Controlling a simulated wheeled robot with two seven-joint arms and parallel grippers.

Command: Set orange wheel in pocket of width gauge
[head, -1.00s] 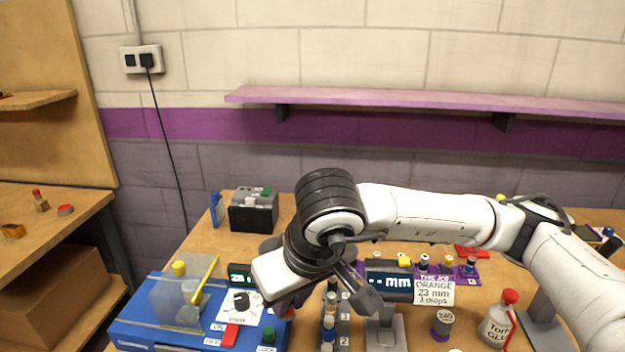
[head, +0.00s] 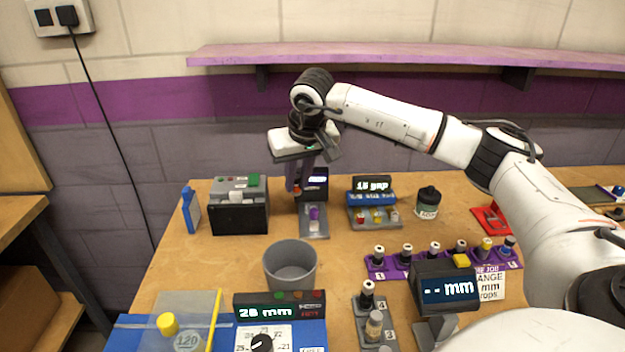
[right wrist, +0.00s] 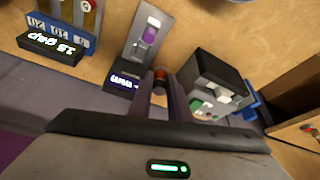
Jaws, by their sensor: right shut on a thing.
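My right gripper (head: 297,187) points down at the back of the bench and is shut on a small orange-and-dark piece, the orange wheel. The wheel shows between the fingertips in the right wrist view (right wrist: 160,76). A gauge with a grey plate (head: 313,224), a purple part and a dark display stands right by the fingers; its display (right wrist: 124,80) reads mm in the wrist view. The wheel is close to this display, and I cannot tell if they touch. Another display reading "-- mm" (head: 446,288) stands at the front right. My left gripper is not in view.
A grey-and-black box (head: 239,212) stands left of the gauge and a blue gap device (head: 374,201) right of it. A grey bin (head: 290,266) stands in front.

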